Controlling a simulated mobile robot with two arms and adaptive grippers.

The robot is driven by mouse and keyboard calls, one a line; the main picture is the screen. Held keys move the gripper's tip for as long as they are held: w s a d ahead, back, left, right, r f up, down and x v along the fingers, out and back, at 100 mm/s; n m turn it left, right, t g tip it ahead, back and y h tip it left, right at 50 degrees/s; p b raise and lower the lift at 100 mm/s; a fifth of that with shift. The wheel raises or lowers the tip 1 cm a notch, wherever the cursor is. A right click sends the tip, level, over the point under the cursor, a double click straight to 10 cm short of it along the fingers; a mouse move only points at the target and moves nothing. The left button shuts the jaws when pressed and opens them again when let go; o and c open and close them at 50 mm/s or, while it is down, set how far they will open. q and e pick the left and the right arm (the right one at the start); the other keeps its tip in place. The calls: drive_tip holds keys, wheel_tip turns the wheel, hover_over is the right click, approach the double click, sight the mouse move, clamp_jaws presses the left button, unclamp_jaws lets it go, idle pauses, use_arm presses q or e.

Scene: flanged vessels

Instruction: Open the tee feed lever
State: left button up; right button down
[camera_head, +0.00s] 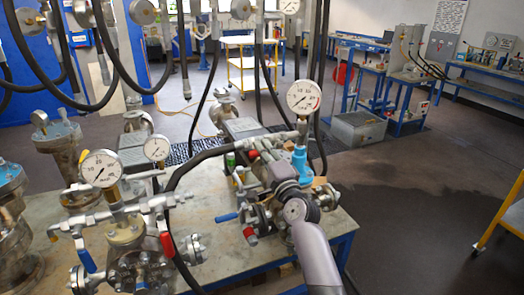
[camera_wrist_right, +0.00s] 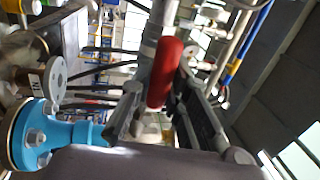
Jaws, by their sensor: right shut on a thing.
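A red-handled lever (camera_head: 252,154) sits on the pipework at the back of the right-hand vessel assembly, below a round white gauge (camera_head: 303,97). I take it for the tee feed lever, but no label shows. My right gripper (camera_head: 262,161) reaches over the assembly from the lower right and is shut on this red handle. In the right wrist view the red handle (camera_wrist_right: 166,72) lies between the two fingers (camera_wrist_right: 163,118). The gripper body hides part of the valve beneath it. My left gripper is not in view.
A light-blue flanged fitting (camera_head: 299,160) stands close to the right of my gripper. Other levers are a red one (camera_head: 167,243), a blue one (camera_head: 87,260) and another blue one (camera_head: 227,217). Black hoses hang around the bench (camera_head: 215,252). The floor at right is open.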

idle(0.5)
drive_tip(key=c, duration=1.5)
unclamp_jaws()
drive_tip(key=shift+r, duration=0.1)
drive_tip(key=v, duration=1.2)
